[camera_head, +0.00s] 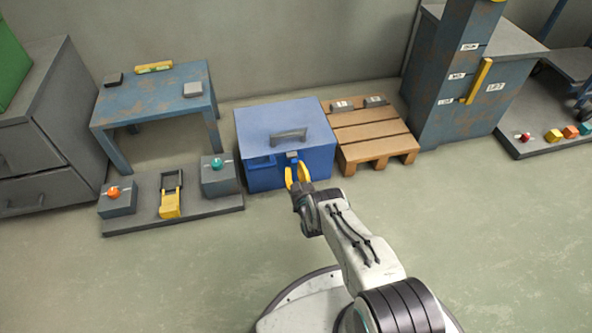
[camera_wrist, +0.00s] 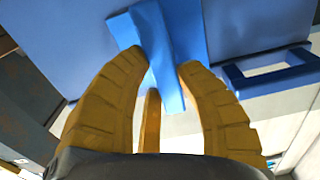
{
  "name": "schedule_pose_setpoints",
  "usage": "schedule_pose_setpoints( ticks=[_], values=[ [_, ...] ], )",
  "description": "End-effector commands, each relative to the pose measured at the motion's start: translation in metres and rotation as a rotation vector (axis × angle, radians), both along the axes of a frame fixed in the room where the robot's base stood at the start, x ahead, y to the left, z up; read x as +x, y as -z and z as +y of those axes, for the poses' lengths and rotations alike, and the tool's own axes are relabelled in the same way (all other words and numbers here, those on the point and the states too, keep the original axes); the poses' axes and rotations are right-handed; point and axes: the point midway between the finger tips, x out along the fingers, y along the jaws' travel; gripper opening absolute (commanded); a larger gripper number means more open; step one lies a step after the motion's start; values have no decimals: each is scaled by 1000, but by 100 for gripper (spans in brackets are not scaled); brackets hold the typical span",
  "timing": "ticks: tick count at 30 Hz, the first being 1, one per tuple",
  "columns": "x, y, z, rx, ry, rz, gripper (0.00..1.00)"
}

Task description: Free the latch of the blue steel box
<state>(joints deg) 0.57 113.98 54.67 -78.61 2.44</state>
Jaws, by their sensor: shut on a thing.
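The blue steel box (camera_head: 250,124) stands on the floor in the middle of the head view, its lid down, with a grey handle on top. Its latch (camera_head: 292,155) is a small tab at the front, below the lid's edge. My gripper (camera_head: 297,174) is at the front of the box with its yellow fingers at the latch. In the wrist view, the fingers (camera_wrist: 163,85) are shut on the light blue latch (camera_wrist: 158,45), one on each side. The latch looks slanted there. The finger contact is partly hidden in the head view.
A blue frame-like part (camera_wrist: 235,80) sits on the box front beside the latch. A wooden pallet (camera_head: 372,136) adjoins the box on the right. A grey board (camera_head: 150,220) with two button boxes and a yellow padlock-like thing lies left. Floor in front is clear.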

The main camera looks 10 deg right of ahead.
Motion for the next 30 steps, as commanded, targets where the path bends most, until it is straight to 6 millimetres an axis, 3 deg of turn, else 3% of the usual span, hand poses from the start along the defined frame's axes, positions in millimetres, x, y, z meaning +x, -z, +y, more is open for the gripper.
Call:
schedule_pose_setpoints(
  ticks=[14, 15, 23, 30],
  values=[
    [1, 0, 2, 91, -3, -3, 0],
    [1, 0, 2, 91, -3, -3, 36],
    [1, 0, 1, 90, -2, -2, 58],
    [0, 0, 0, 90, 0, -1, 58]
  ],
)
